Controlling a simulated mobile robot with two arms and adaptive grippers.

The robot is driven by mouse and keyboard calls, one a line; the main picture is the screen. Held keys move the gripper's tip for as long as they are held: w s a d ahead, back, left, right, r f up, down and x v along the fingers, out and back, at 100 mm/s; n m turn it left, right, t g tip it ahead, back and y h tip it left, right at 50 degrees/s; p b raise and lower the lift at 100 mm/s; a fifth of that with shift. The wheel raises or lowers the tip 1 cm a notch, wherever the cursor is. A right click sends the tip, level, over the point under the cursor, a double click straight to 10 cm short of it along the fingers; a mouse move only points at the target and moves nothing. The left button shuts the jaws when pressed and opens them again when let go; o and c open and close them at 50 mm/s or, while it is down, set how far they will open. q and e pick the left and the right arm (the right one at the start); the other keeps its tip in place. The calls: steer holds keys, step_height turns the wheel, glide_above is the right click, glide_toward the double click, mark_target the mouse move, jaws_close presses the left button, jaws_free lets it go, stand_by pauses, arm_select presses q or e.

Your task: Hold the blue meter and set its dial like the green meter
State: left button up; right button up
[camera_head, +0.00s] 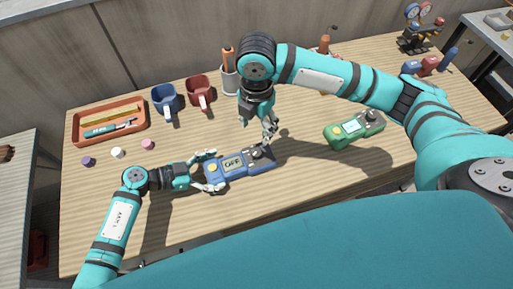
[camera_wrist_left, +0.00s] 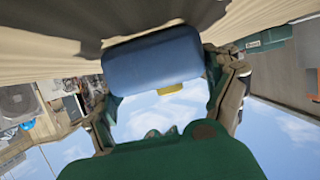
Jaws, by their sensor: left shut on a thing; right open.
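The blue meter (camera_head: 237,168) lies on the table in the head view, its display reading "OFF" and its dial end to the right. My left gripper (camera_head: 212,171) is shut on its left end. In the left wrist view the blue meter's end (camera_wrist_left: 152,60) sits between the fingers (camera_wrist_left: 165,88). My right gripper (camera_head: 269,138) is open and points down just above the blue meter's dial end, partly hiding the dial; I cannot tell whether it touches. The green meter (camera_head: 352,129) lies to the right with a lit display, too small to read, and a dark dial.
Small caps (camera_head: 117,153) lie at the left. A gauge set (camera_head: 420,30) stands at the back right. The front right table is fairly clear.

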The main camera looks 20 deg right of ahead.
mark_target(257, 151)
steer(key=shift+n, duration=0.9)
step_height(257, 151, down, 12)
steer(key=shift+r, duration=0.1)
jaws_close()
